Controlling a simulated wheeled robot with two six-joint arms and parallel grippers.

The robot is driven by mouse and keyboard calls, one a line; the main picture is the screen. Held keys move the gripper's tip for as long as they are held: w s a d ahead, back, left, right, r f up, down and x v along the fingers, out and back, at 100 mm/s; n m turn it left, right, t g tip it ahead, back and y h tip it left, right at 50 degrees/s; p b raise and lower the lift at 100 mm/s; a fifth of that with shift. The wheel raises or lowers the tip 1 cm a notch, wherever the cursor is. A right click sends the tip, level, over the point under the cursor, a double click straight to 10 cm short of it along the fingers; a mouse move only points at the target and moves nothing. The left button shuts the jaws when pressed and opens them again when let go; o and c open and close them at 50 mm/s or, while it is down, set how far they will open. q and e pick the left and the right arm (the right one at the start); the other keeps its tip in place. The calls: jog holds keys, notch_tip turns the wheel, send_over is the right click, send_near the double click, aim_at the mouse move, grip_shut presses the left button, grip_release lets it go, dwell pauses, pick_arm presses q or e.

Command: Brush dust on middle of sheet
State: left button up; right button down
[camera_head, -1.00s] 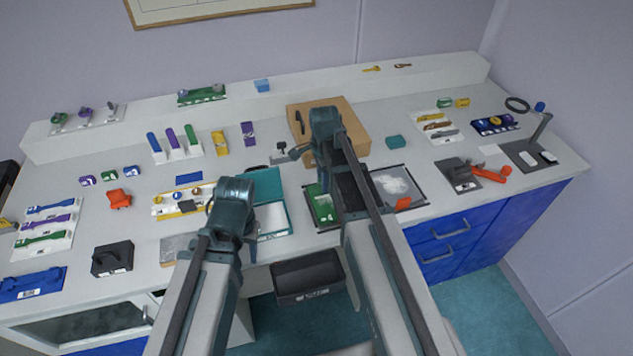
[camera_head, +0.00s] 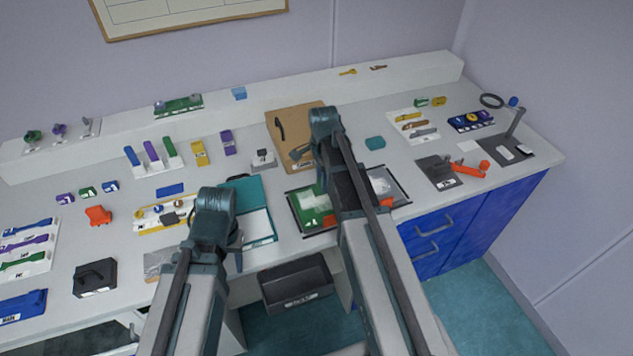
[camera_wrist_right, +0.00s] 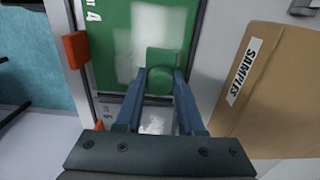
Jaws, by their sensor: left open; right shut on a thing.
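The green sheet (camera_head: 317,221) lies in a dark-framed holder at the front of the table, left of my right arm. A white dust patch (camera_head: 311,197) shows on it, and white smears (camera_wrist_right: 150,22) show on it in the right wrist view. My right gripper (camera_wrist_right: 160,82) is shut on a green tool with a rounded end (camera_wrist_right: 161,60), over the sheet. Whether the tool touches the sheet I cannot tell. White powder (camera_head: 383,184) lies right of the sheet, partly behind my right arm. My left gripper (camera_head: 236,240) is open, near the teal clipboard, its fingertips partly hidden.
A black bin (camera_head: 296,285) hangs below the table's front edge.

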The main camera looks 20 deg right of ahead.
jog(key=shift+d, duration=1.9)
notch_tip(320, 180, up, 6)
jog(key=p, duration=0.5)
jog(key=shift+p, duration=0.4)
notch_tip(320, 180, up, 3)
jog(key=p, duration=0.3)
jog(key=shift+f, duration=0.1)
